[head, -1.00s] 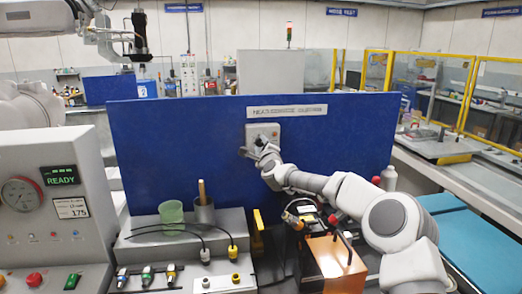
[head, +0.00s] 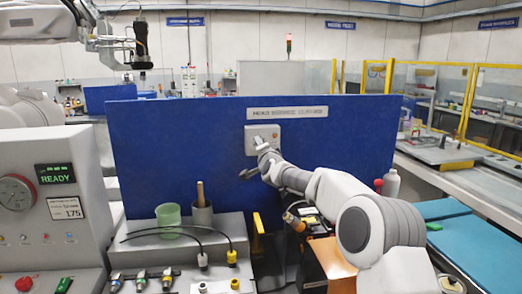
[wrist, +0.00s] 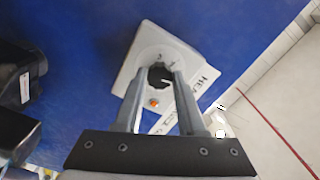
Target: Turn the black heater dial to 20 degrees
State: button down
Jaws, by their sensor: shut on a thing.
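The black heater dial (wrist: 160,76) sits on a pale control box (wrist: 178,49) fixed to a blue panel. In the wrist view the dial lies between my two fingers, and a light pointer mark shows on its face. My gripper (wrist: 161,73) is shut on the dial, one finger on each side. The scale marks around the dial are too small to read. In the head view the box (head: 252,132) is near the top of the panel, and my gripper (head: 262,148) covers the dial.
The blue panel (head: 180,140) carries a lettered label strip (head: 287,113) above the box.

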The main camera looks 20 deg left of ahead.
jog(key=n+b, duration=0.6)
jog(key=n, duration=1.6)
jog(key=shift+d+b, duration=0.1)
jog(key=shift+b, duration=0.2)
jog(key=shift+c, duration=2.4)
grip_release()
